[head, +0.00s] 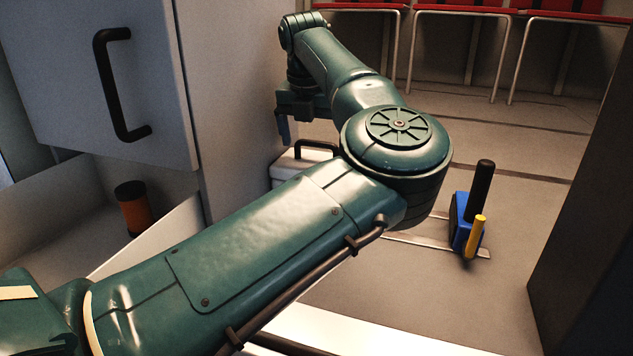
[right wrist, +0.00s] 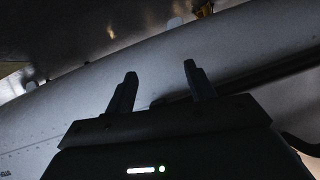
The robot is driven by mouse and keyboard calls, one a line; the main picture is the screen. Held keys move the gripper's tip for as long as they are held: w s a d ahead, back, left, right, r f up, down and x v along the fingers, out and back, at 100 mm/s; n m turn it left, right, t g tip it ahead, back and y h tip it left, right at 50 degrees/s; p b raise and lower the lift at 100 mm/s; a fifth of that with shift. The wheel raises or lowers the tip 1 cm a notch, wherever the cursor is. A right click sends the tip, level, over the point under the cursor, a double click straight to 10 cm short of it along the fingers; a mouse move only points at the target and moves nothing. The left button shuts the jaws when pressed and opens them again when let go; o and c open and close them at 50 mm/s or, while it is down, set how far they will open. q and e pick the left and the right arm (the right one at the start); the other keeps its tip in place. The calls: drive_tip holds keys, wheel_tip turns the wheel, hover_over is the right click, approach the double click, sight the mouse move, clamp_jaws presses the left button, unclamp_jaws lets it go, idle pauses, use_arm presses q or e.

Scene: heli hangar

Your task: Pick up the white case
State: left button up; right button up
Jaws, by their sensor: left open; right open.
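The white case (head: 288,166) with a dark handle (head: 318,147) stands on the floor beside the grey cabinet in the head view. My left arm hides its right part. My left gripper (head: 283,128) is above and just behind the case's left end, pointing down. Its fingers are small and partly hidden, and it holds nothing that I can see. In the right wrist view my right gripper (right wrist: 160,82) has its two fingers apart with nothing between them. A large pale curved surface lies beyond it. The white case is not in that view.
A blue tool with a black handle and a yellow part (head: 467,220) stands on the floor at right. Red seats (head: 465,10) line the back. A grey cabinet (head: 100,80) with a black handle is at left. An orange and black cylinder (head: 134,208) is below it. Open floor lies at right.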

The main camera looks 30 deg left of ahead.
use_arm(q)
drive_tip(key=shift+x, duration=0.75)
drive_tip(key=shift+c, duration=0.2)
drive_tip(key=c, duration=1.7)
